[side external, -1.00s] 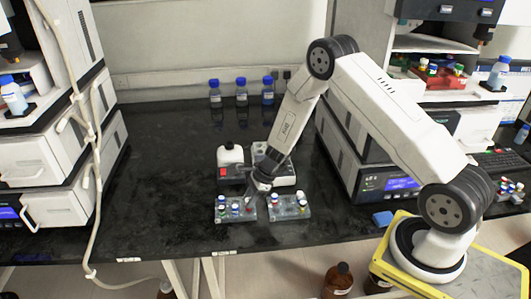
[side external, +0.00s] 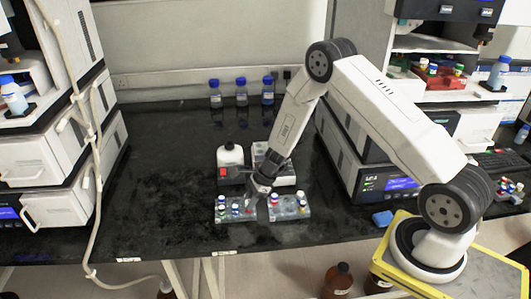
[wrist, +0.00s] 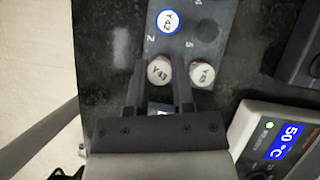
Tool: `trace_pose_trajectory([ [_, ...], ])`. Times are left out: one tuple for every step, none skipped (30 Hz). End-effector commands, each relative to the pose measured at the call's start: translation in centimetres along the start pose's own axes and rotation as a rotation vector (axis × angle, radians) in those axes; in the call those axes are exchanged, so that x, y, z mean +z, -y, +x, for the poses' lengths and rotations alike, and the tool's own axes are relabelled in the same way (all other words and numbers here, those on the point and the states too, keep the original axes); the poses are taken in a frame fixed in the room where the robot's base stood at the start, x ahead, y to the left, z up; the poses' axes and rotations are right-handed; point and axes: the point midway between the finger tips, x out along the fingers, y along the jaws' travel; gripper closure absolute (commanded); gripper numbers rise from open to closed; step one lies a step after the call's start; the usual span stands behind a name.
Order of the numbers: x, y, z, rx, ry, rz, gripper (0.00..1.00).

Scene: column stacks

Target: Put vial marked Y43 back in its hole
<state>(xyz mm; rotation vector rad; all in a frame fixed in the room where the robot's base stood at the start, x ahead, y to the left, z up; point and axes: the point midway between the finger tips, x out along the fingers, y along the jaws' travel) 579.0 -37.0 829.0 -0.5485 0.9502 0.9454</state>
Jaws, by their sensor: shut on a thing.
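My gripper (wrist: 159,92) is shut on a white-capped vial (wrist: 160,71), held upright with its cap between the fingers. Its label is turned and appears to read Y43. In the side view my gripper (side external: 262,196) is low, near the gap between the left rack (side external: 222,217) and the right rack (side external: 290,214). In the wrist view a dark rack (wrist: 190,45) with printed numbers lies beyond and beside the held vial. A blue-ringed vial marked Y42 (wrist: 168,21) and another white-capped vial (wrist: 202,73) stand in it. The held vial's lower end is hidden.
A box with a 50 °C display (wrist: 275,142) is close on the right in the wrist view. Several blue-capped bottles (side external: 241,90) stand at the back. The bench left of the racks is clear.

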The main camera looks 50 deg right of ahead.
Motion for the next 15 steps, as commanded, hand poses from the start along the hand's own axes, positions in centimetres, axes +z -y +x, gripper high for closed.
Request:
trace_pose_trajectory([
  [0.00, 0.00, 0.00, 0.000, 0.000, 0.000, 1.00],
  [0.00, 0.00, 0.00, 0.000, 0.000, 0.000, 1.00],
  [0.00, 0.00, 0.00, 0.000, 0.000, 0.000, 1.00],
  [0.00, 0.00, 0.00, 0.000, 0.000, 0.000, 1.00],
  [0.00, 0.00, 0.01, 0.000, 0.000, 0.000, 1.00],
  [-0.01, 0.00, 0.02, 0.000, 0.000, 0.000, 1.00],
  [-0.02, 0.00, 0.03, 0.000, 0.000, 0.000, 1.00],
  [-0.03, -0.01, 0.05, 0.000, 0.000, 0.000, 1.00],
  [-0.05, -0.01, 0.09, 0.000, 0.000, 0.000, 1.00],
  [-0.07, -0.01, 0.13, 0.000, 0.000, 0.000, 1.00],
  [-0.10, -0.01, 0.17, 0.000, 0.000, 0.001, 1.00],
  [-0.14, -0.02, 0.24, 0.001, 0.000, 0.001, 1.00],
  [-0.17, -0.02, 0.29, 0.001, 0.000, 0.001, 1.00],
  [-0.21, -0.02, 0.35, 0.001, 0.000, 0.001, 1.00],
  [-0.25, -0.02, 0.43, 0.001, 0.000, 0.001, 1.00],
])
